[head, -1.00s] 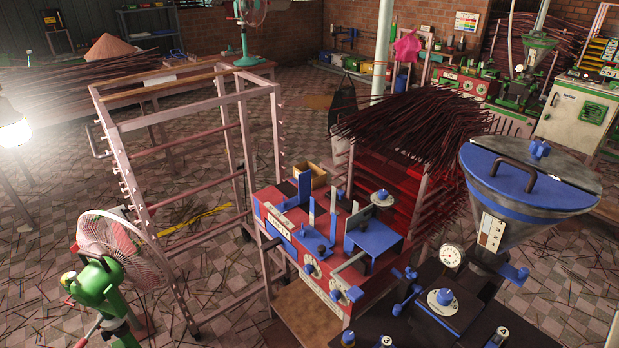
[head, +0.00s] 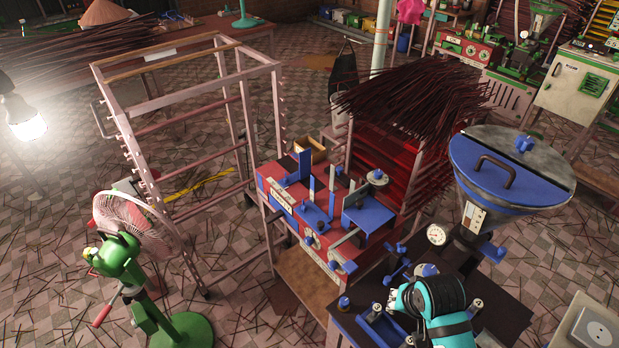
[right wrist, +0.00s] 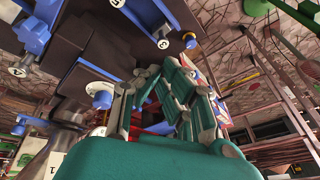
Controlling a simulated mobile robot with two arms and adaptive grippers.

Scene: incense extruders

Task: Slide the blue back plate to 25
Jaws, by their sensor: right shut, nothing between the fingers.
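The red machine table (head: 272,173) carries several blue parts. A tall upright blue plate (head: 305,167) stands near its back left, and a narrower blue upright (head: 331,178) stands to its right. I cannot tell which one is the back plate, and no scale mark of 25 is readable. My right gripper (head: 393,301) is at the lower right of the head view, above the dark machine top and apart from the red table. In the right wrist view its teal fingers (right wrist: 165,75) are drawn together with nothing held. My left gripper is not in view.
A grey hopper with a blue lid (head: 490,175) and a gauge (head: 436,235) stand close to my right arm. Numbered knobs (head: 478,303) are beside it. A pink rack (head: 215,284) and a green fan (head: 122,260) are at left. Incense sticks (head: 410,100) are stacked behind the red table.

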